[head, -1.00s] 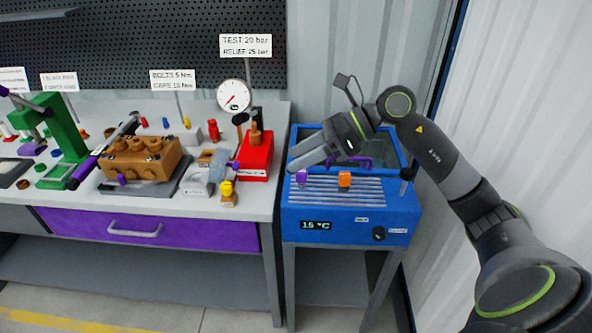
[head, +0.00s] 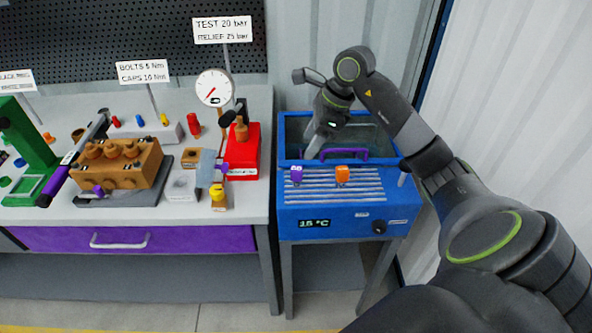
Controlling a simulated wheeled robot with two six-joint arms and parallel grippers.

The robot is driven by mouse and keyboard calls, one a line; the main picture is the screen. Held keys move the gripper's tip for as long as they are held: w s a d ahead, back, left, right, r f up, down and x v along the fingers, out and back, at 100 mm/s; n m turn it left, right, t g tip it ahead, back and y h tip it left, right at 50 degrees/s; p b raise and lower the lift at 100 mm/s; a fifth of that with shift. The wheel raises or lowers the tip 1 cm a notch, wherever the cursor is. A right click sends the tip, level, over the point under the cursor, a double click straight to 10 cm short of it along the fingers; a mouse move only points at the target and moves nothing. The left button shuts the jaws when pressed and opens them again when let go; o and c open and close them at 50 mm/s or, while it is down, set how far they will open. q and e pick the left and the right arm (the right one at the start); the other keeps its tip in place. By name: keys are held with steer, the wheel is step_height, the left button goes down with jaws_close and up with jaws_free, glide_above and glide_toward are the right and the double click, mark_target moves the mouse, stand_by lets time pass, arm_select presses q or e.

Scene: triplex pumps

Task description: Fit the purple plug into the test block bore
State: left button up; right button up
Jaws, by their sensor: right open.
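A small purple plug (head: 296,174) stands on the ribbed top of the blue bath unit (head: 345,224), left of an orange plug (head: 342,175). My right gripper (head: 311,154) points down over the open tank of that unit, behind the purple plug and apart from it. It is open, though its fingers are small and hard to make out. A pale block (head: 182,187) on the bench, beside a grey block (head: 205,168), may be the test block; I cannot make out its bore clearly. My left gripper is not in view.
On the bench stand a brown pump block (head: 128,165), a red stand (head: 244,160) with a gauge (head: 214,88), a yellow-topped piece (head: 218,194) and a green press (head: 25,140).

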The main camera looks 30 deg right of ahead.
mark_target(297, 168)
steer(key=p+x, duration=0.1)
steer(key=x, duration=0.3)
steer(key=shift+s+a, duration=0.1)
steer(key=p+x, duration=0.1)
steer(key=x, duration=0.2)
steer(key=shift+s+a+f+p, duration=0.15)
steer(key=shift+p, duration=0.2)
steer(key=shift+a+f, duration=0.1)
steer(key=shift+f, duration=0.4)
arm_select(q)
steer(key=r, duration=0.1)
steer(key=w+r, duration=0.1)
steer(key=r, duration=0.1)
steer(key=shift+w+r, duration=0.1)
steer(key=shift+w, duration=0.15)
arm_select(e)
steer(key=c, duration=1.1)
